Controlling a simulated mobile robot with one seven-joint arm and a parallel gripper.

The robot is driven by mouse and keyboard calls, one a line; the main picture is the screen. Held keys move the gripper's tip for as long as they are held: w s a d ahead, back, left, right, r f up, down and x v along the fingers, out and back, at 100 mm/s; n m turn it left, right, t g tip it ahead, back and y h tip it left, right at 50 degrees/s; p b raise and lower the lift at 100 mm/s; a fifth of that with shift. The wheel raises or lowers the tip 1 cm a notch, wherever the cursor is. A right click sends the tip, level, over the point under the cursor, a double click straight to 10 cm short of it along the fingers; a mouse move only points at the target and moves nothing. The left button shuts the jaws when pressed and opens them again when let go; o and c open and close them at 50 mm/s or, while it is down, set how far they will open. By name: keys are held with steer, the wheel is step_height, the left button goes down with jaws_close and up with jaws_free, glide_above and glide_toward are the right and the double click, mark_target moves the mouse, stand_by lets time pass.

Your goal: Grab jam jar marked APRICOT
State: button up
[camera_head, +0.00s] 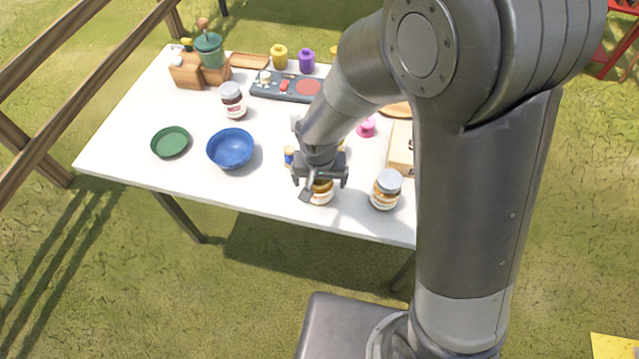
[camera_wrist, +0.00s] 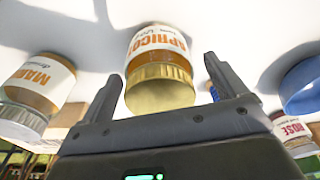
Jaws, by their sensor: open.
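The jar marked APRICOT (camera_wrist: 158,42) has a white label and a gold lid. In the wrist view it stands upside down in the picture, between my two fingers. My gripper (camera_wrist: 162,70) is open, with one finger on each side of the jar and a visible gap to it. In the head view my gripper (camera_head: 321,184) is low over the front edge of the table, and the apricot jar (camera_head: 323,196) is partly hidden beneath it. I cannot tell how deep the jar sits between the fingers.
A ROSE jar (camera_wrist: 292,130) is on the other side. A blue bowl (camera_head: 231,148) and green dish (camera_head: 170,142) are on the white table (camera_head: 120,135).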

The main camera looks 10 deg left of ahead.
steer(key=shift+f, duration=0.15)
steer(key=shift+c, duration=0.4)
steer(key=c, duration=1.2)
steer(key=shift+c, duration=0.6)
